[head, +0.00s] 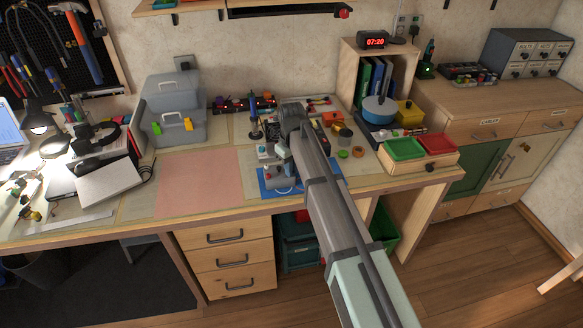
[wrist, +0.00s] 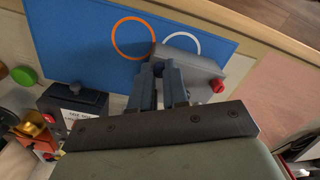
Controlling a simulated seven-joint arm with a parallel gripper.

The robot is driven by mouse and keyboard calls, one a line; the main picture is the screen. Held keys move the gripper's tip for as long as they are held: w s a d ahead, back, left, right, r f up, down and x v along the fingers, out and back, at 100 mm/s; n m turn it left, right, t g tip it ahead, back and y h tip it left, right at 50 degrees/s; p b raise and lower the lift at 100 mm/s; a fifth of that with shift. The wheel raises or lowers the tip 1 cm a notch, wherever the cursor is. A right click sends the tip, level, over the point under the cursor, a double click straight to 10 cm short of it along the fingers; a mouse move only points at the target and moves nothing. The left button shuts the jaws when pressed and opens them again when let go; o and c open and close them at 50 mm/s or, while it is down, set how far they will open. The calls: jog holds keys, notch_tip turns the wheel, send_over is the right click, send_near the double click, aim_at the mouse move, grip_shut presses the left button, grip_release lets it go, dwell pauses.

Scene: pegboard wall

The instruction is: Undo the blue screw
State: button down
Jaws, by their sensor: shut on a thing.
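My gripper (wrist: 158,76) points down at a grey block (wrist: 200,66) in the wrist view. Its two fingers are close together, shut at the block's near left end on what appears to be the blue screw, which they mostly hide. A red screw (wrist: 218,86) sticks out at the block's right end. The block rests on a blue mat (wrist: 75,35) marked with an orange ring (wrist: 118,39) and a white ring (wrist: 196,38). In the head view the blue mat (head: 266,191) lies at the bench's front edge, with my arm partly covering the area.
A pink mat (head: 198,182) lies left of the blue mat. A grey toolbox (head: 172,115) stands behind it. Right are green and red trays (head: 404,149) and a blue pot (head: 379,109). A dark box (wrist: 72,104) with a knob stands near my gripper.

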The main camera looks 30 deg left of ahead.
jog(key=n, duration=0.4)
jog(key=shift+n, duration=1.8)
jog(key=c, duration=1.1)
grip_release()
notch_tip(320, 180, up, 14)
jog(key=shift+f, duration=0.1)
